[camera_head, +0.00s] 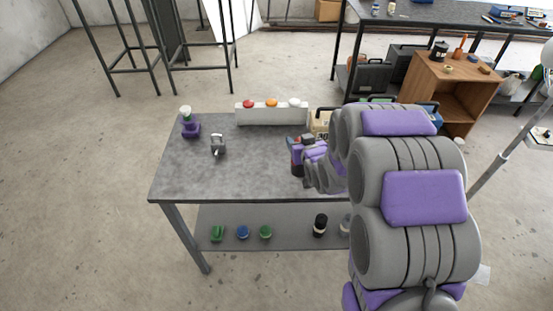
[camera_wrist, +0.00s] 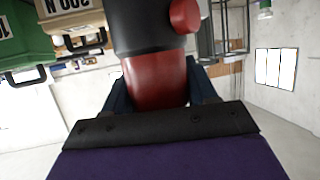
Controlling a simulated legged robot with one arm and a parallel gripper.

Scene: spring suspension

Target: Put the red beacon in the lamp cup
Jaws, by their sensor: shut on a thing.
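My gripper (camera_head: 305,155) is over the right part of the grey table. In the wrist view its two dark fingers (camera_wrist: 158,88) are shut around a red and black cylinder (camera_wrist: 155,72), which I take to be the red beacon. Its red part sits between the fingers, its black part lies beyond, and a red round knob (camera_wrist: 185,15) shows beside it. Part of the cylinder is cut off by the picture edge. A purple holder (camera_head: 191,130) with a white and green piece (camera_head: 185,114) stands at the table's far left; I cannot tell whether it is the lamp cup.
A white box (camera_head: 270,116) with red, orange and white domes stands at the table's back. A grey metal piece (camera_head: 217,146) stands at left centre. The table's front middle (camera_head: 240,185) is clear. The lower shelf (camera_head: 290,240) holds several small objects.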

